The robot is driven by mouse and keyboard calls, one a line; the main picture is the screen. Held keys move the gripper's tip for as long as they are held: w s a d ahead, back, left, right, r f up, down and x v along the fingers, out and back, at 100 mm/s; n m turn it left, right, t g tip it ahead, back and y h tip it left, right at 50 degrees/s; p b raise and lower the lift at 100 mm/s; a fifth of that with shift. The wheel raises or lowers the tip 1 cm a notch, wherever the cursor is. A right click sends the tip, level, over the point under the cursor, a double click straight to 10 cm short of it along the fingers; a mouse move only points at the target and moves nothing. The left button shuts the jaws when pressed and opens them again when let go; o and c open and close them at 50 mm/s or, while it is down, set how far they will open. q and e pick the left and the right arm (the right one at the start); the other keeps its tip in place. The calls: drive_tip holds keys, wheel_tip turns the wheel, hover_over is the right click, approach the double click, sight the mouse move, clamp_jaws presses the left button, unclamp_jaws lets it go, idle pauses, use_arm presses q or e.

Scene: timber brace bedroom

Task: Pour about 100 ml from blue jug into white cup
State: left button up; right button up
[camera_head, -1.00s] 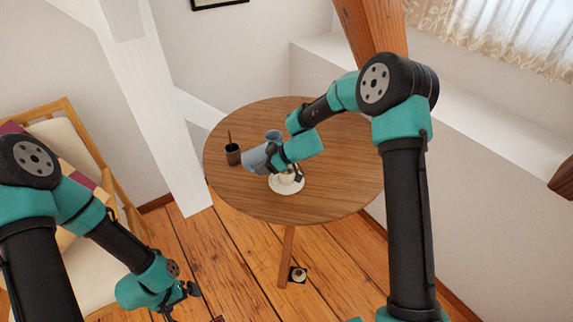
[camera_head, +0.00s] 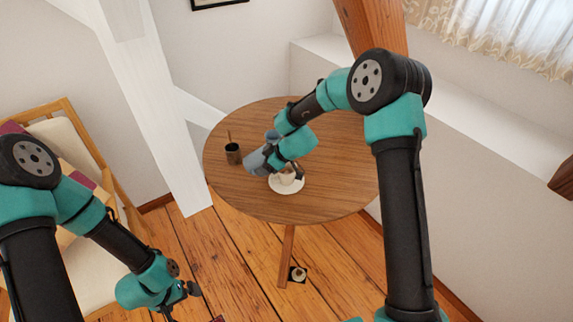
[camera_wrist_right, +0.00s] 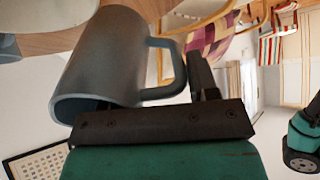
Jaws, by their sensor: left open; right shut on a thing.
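The blue jug (camera_head: 257,161) is held over the round table, tilted, just left of and above the white cup (camera_head: 287,177). My right gripper (camera_head: 274,151) is shut on the jug's handle (camera_wrist_right: 172,72). In the right wrist view the jug (camera_wrist_right: 108,55) fills the left half, its rim toward the lower left. The cup stands on a white saucer (camera_head: 287,188), partly hidden by my right gripper. I cannot see any liquid or the jug's inside. My left gripper (camera_head: 187,291) is open and empty, low over the floor at the left.
The wooden table (camera_head: 240,195) has free room at its front and right. A dark cup with a stick (camera_head: 233,154) stands at its left. A second blue vessel (camera_head: 271,136) is partly hidden behind the jug. A white post (camera_head: 160,120) rises at the table's left.

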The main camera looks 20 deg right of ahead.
sight(253, 165)
drive_tip(key=shift+a+r+g+h, duration=0.2)
drive_tip(key=shift+r+g+h, duration=0.1)
drive_tip(key=shift+h, duration=0.3)
drive_tip(key=shift+f, duration=0.1)
drive_tip(key=shift+w+a+f+g+h+p, duration=0.2)
drive_tip(key=shift+w+a+g+h+p, duration=0.15)
drive_tip(key=shift+a+h, duration=0.35)
drive_tip(key=shift+w+a+f+g+h+p, duration=0.25)
drive_tip(key=shift+a+g+h, duration=0.15)
drive_tip(key=shift+h, duration=0.5)
drive_tip(key=shift+w+a+f+g+h+p, duration=0.3)
drive_tip(key=shift+a+h, duration=0.2)
drive_tip(key=shift+h, duration=0.3)
drive_tip(key=shift+w+a+f+g+h, duration=0.2)
drive_tip(key=shift+a+g+h, duration=0.4)
drive_tip(key=shift+h, duration=0.4)
drive_tip(key=shift+a+r, duration=0.1)
